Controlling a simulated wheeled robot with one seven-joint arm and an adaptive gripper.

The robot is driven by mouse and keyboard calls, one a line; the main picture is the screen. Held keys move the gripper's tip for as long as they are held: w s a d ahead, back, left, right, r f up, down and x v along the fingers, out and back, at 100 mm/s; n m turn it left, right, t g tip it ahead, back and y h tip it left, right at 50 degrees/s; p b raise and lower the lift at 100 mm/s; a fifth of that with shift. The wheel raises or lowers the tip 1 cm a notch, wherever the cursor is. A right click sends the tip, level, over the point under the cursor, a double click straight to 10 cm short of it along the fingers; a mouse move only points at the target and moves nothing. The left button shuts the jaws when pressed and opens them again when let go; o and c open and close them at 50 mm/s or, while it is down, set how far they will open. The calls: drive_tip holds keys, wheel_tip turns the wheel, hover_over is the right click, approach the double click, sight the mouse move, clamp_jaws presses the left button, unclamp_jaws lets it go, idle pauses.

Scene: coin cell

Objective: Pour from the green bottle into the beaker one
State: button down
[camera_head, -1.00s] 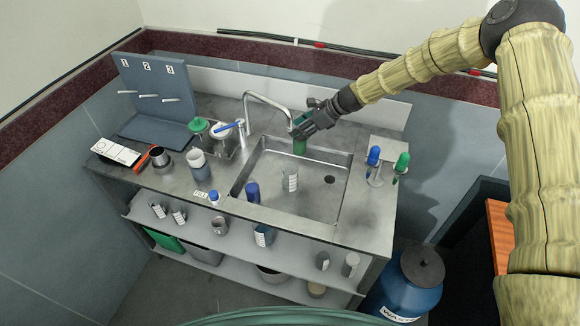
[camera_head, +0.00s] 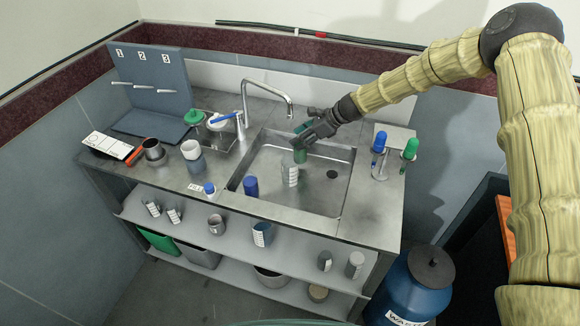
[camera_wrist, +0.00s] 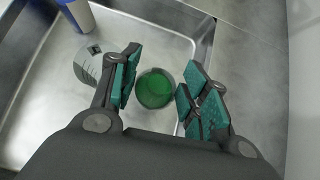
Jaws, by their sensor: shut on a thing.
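The green bottle (camera_head: 300,156) is between the fingers of my gripper (camera_head: 306,143), above the steel sink. In the wrist view the bottle (camera_wrist: 155,90) shows as a round green shape between the teal finger pads of my gripper (camera_wrist: 158,88), and its tilt is hard to judge. A grey graduated beaker (camera_head: 290,175) stands in the sink, just below and left of the bottle in the head view. The beaker (camera_wrist: 87,64) also shows in the wrist view, left of the left finger. I cannot read a number on it.
A dark blue cylinder (camera_head: 251,187) stands at the sink's left front. A curved faucet (camera_head: 265,84) rises behind the sink. A rack with blue and green droppers (camera_head: 379,170) stands to the right. The sink floor (camera_head: 312,198) is clear in front of the beaker.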

drive_tip(key=shift+f+b, duration=0.3)
drive_tip(key=shift+f, duration=0.15)
